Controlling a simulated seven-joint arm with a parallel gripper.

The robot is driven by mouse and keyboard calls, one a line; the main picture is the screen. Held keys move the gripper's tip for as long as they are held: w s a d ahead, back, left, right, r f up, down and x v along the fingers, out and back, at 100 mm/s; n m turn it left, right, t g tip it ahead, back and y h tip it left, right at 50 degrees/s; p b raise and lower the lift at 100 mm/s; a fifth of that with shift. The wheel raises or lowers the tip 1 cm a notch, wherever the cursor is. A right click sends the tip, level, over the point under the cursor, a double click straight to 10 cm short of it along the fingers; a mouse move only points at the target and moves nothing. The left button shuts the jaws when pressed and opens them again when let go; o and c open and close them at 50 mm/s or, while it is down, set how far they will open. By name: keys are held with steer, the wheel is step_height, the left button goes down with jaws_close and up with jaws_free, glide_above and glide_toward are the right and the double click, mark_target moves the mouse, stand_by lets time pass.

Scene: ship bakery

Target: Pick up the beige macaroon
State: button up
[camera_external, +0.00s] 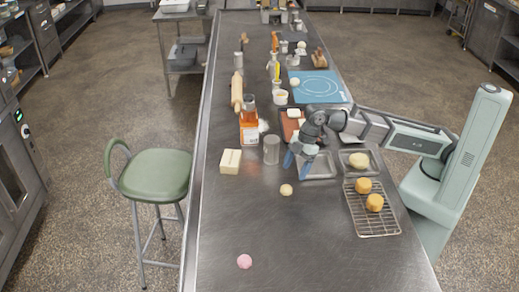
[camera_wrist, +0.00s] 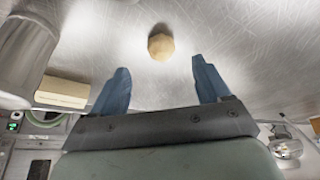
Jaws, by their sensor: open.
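The beige macaroon (camera_external: 286,190) is a small round piece lying on the bare steel table. In the wrist view the macaroon (camera_wrist: 160,45) sits just beyond the fingertips, roughly centred between them. My gripper (camera_external: 297,164) has blue fingers and is above the table, a little behind the macaroon in the external view. In the wrist view my gripper (camera_wrist: 160,66) is open, with nothing between its fingers.
A pale block (camera_external: 230,161) and a metal cylinder (camera_external: 271,150) stand left of my gripper. A wire rack (camera_external: 371,221) with yellow cakes lies to the right. A pink macaroon (camera_external: 244,261) lies nearer the front. The steel around the beige macaroon is clear.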

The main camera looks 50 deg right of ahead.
mark_target(286, 189)
steer(key=shift+a+x, duration=0.15)
steer(key=shift+x, duration=1.7)
steer(key=shift+a+x, duration=0.1)
steer(key=shift+x, duration=1.8)
steer(key=shift+r, duration=0.15)
steer(key=c, duration=0.8)
steer(key=shift+r, duration=0.1)
steer(key=shift+c, duration=0.2)
